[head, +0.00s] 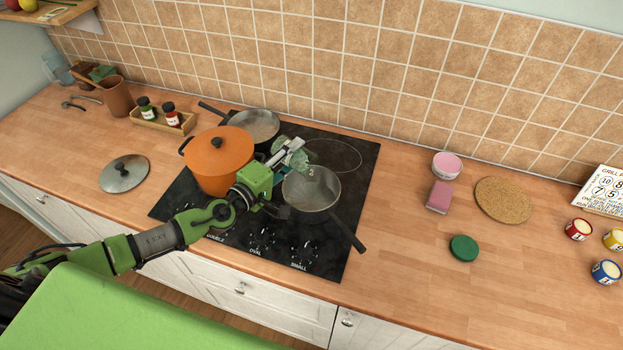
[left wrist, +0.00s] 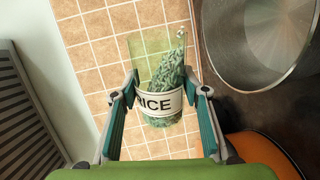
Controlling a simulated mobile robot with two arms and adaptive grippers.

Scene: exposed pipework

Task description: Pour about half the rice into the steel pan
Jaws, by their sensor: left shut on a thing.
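My left gripper (head: 284,163) is shut on the clear rice jar (head: 292,155) above the hob. In the left wrist view, the jar (left wrist: 158,98) sits between the two fingers, with a white RICE label and pale greenish grains. The grains slope up along its right side, and a few show near the mouth. The jar looks tilted. The steel pan (head: 318,205) is on the hob, just below and right of the jar. Its rim also shows in the left wrist view (left wrist: 213,62). I cannot tell clearly whether grains lie in the pan. My right gripper is not in view.
An orange pot (head: 218,160) stands left of the jar, and another pan (head: 256,126) is behind. A steel lid (head: 124,174) and a spice tray (head: 160,121) are to the left.

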